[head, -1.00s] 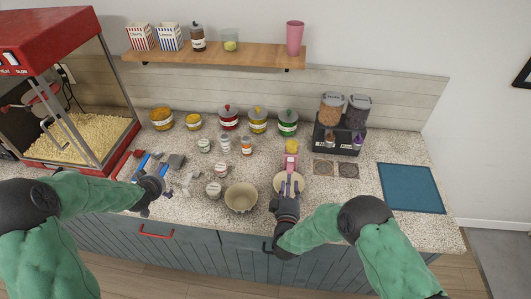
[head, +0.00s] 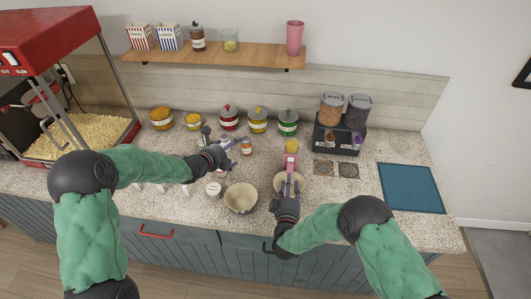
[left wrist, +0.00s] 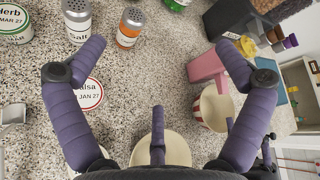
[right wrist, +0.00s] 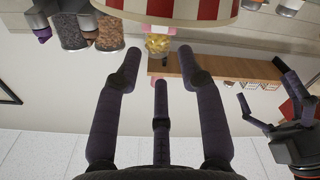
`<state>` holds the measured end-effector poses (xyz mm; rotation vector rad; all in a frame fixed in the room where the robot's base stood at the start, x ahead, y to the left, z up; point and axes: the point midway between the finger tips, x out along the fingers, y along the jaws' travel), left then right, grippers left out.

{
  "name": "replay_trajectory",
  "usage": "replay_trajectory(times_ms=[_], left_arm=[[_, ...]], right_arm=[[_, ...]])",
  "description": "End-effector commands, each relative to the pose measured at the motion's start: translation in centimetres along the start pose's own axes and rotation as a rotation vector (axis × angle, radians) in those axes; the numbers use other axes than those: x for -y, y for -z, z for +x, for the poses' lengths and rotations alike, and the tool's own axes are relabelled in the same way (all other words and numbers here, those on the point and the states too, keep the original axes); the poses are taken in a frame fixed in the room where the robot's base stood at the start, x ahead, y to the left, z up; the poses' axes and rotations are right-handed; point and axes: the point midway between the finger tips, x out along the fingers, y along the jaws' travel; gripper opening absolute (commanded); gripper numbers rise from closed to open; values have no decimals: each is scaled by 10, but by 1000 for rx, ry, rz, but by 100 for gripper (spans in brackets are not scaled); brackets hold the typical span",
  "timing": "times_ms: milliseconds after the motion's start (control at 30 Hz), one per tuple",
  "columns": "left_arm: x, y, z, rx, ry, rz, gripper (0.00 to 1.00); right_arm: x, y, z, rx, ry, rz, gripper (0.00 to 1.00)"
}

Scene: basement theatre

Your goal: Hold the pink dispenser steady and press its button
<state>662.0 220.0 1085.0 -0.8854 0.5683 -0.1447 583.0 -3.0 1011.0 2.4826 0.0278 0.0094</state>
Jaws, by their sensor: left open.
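The pink dispenser (head: 290,159) with a yellow top stands on the counter, to the right of the seasoning jars. A red-and-white striped bowl (left wrist: 213,110) is in front of its base; that bowl's striped side (right wrist: 180,8) fills the top of the right wrist view. My right gripper (head: 289,180) reaches over the bowl, fingers spread either side of the dispenser's line; whether they touch it I cannot tell. My left gripper (head: 222,150) is open and empty above the small jars. The left wrist view shows the dispenser (left wrist: 208,68) near its right fingertip. The button is not clear.
A beige bowl (head: 240,208) and salsa jar (head: 214,189) stand near the front edge. Salt (left wrist: 77,22) and orange-labelled (left wrist: 131,27) shakers are close to my left fingers. A black rack (head: 338,141) stands right of the dispenser. A shelf (head: 215,55) hangs above.

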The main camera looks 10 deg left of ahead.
Motion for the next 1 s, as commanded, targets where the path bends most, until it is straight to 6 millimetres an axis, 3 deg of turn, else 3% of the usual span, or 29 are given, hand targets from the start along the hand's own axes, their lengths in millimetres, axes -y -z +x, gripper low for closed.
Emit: replay_trajectory(times_ms=[300, 500, 767, 1000], left_arm=[[58, 59, 33, -122, 203, 759, 100], [77, 83, 41, -143, 300, 1044, 100], [84, 93, 52, -147, 334, 1138, 100], [90, 103, 84, -148, 334, 1135, 100]], right_arm=[[0, 0, 0, 0, 0, 0, 39], [0, 0, 0, 0, 0, 0, 39], [0, 0, 0, 0, 0, 0, 39], [0, 0, 0, 0, 0, 0, 39]])
